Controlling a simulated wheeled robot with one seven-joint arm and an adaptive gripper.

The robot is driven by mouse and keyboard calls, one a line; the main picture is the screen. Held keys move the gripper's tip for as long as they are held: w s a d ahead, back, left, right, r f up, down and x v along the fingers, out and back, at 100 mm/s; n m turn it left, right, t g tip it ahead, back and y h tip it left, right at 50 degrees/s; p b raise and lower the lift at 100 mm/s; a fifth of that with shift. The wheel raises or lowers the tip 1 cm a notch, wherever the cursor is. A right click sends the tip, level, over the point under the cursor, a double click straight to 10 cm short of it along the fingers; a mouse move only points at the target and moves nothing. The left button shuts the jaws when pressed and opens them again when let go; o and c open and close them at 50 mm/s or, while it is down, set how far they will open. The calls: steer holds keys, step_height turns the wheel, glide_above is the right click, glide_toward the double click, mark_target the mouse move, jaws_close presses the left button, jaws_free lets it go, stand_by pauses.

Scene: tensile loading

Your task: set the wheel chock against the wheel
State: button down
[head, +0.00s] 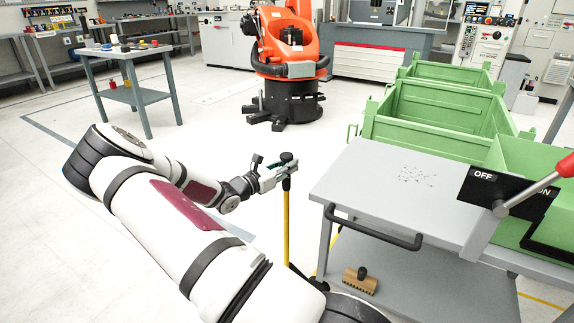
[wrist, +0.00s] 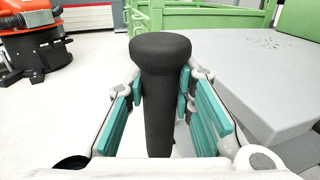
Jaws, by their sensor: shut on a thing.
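My gripper (head: 281,171) is shut on a black round-topped handle (wrist: 160,85), with teal finger pads on both sides of it in the wrist view. In the head view the handle tops a thin yellow pole (head: 286,225), which stands about upright left of the grey cart (head: 372,195). The pole appears to be the chock's long handle. Its lower end and the chock block are hidden behind my arm. I cannot make out the cart's wheel clearly; dark parts near the pole's foot are partly covered by my arm.
The cart has a dark push handle (head: 375,232) on its near side and a lower shelf with a wooden brush (head: 360,281). A red-tipped lever (head: 535,187) is at the right. Green bins (head: 430,125) stand behind. The floor left of the pole is clear.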

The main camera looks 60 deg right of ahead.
steer(key=shift+r, duration=0.15)
steer(key=c, duration=1.3)
jaws_free()
steer(key=shift+f, duration=0.25)
steer(key=w+a, duration=0.2)
steer(key=a, duration=0.9)
steer(key=shift+a+r, duration=0.15)
steer(key=shift+a, duration=0.25)
